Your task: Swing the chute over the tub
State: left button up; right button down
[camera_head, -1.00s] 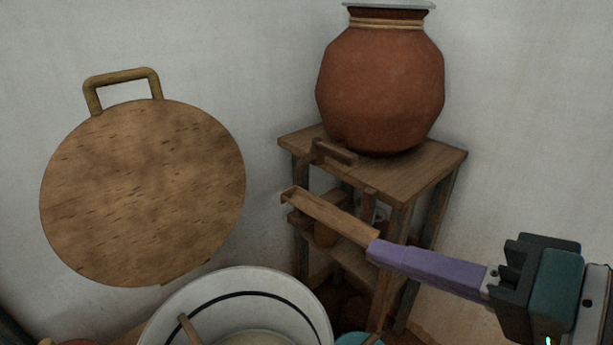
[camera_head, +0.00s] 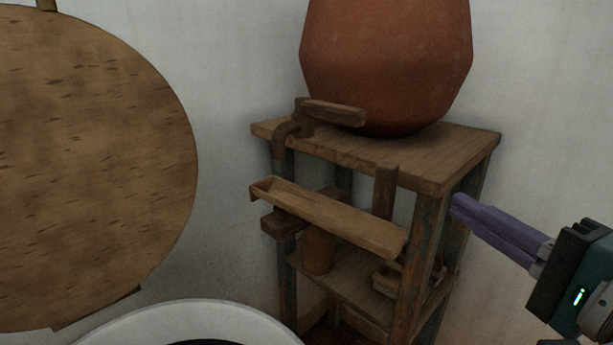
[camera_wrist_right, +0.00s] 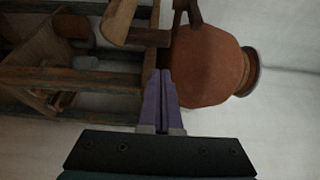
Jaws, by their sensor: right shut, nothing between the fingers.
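The chute (camera_head: 330,218) is a long open wooden trough on the front of the wooden stand. It slopes across the shelves, with one end toward the left and the other near the right front leg. It appears to show in the wrist view (camera_wrist_right: 121,22) too. My left gripper is out of view.
The stand (camera_head: 455,165) carries a large clay pot (camera_head: 385,70) and a wooden bracket (camera_head: 330,112) at its top edge. Its lower shelf holds small items. A big round wooden board (camera_head: 90,170) is on the left. Bare wall lies between board and stand.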

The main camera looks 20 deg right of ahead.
aim_at(412, 176)
jog(key=w, duration=1)
jog(key=shift+p, duration=0.3)
jog(key=shift+r, duration=0.1)
